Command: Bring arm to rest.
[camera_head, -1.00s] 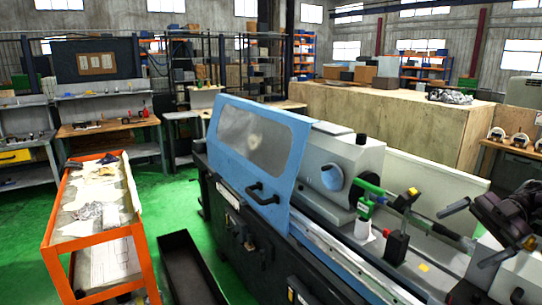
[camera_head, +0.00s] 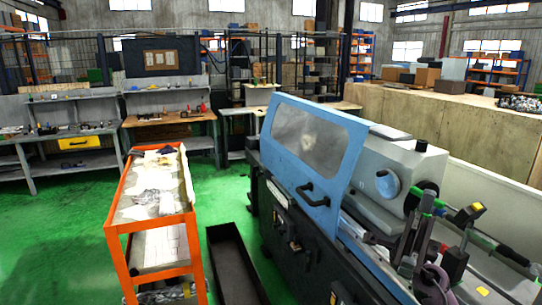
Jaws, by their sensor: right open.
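My right gripper (camera_head: 421,208) is at the lower right, in front of the grinder's work area, with its dark, partly purple wrist below it. Its fingers point up and are open, and nothing shows held between them. It overlaps the green part (camera_head: 437,203) of the grinder in the picture; I cannot tell whether they touch. The white bottle seen there earlier is largely hidden. My left gripper is not in view.
The grinder's blue guard (camera_head: 313,150) stands left of my right gripper. An orange trolley (camera_head: 118,226) with papers and cloths stands at left, beside a black floor tray (camera_head: 236,262). Workbenches line the back. Green floor (camera_head: 60,235) is free at far left.

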